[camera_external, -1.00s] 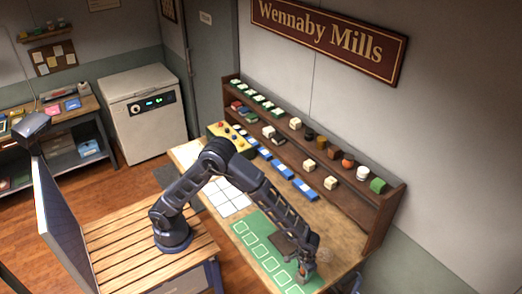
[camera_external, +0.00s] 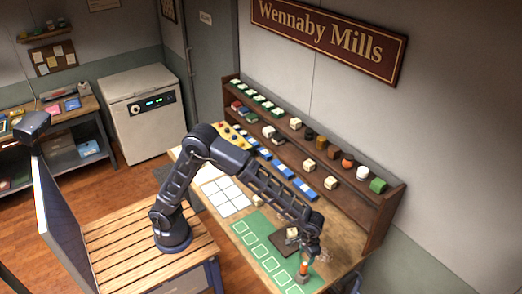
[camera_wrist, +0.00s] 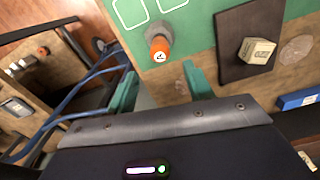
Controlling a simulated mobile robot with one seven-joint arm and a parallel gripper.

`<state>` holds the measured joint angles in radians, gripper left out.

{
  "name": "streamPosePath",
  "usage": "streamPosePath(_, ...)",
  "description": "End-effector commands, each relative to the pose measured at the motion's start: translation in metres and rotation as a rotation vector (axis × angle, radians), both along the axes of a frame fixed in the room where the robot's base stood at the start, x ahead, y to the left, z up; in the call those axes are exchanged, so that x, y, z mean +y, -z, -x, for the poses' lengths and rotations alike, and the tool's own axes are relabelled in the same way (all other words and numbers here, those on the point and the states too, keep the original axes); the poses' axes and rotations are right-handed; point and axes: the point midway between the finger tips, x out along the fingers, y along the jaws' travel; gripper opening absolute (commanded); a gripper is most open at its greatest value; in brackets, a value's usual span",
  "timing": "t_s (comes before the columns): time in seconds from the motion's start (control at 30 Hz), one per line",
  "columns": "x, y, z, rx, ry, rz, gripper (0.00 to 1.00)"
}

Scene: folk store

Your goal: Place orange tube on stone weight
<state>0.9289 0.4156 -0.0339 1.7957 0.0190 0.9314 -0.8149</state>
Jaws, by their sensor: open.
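My gripper (camera_external: 309,255) is open and empty just above the tube. In the wrist view the tube lies just past the gap between the green fingertips (camera_wrist: 160,72), apart from both. In the external view my gripper partly hides that area.
A cream block (camera_wrist: 257,51) with a dark marking sits on the dark board (camera_wrist: 238,22). The green mat (camera_external: 254,237) has several white outlines. A blue piece (camera_wrist: 298,99) lies nearby. A wooden shelf (camera_external: 336,187) with several blocks lines the table's back.

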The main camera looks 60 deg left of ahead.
Motion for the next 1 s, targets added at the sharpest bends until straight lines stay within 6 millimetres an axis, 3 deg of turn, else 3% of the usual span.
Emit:
streamPosePath(0.13,0.015,-0.011,-0.007,-0.007,-0.006,0.007,0.52)
streamPosePath(0.27,0.055,-0.038,-0.023,-0.023,-0.019,0.025,0.52)
streamPosePath(0.43,0.127,-0.079,-0.04,-0.056,-0.034,0.05,0.52)
streamPosePath(0.6,0.2,-0.114,-0.044,-0.092,-0.05,0.069,0.52)
streamPosePath(0.77,0.265,-0.14,-0.039,-0.129,-0.064,0.083,0.52)
streamPosePath(1.0,0.357,-0.169,-0.014,-0.189,-0.087,0.094,0.52)
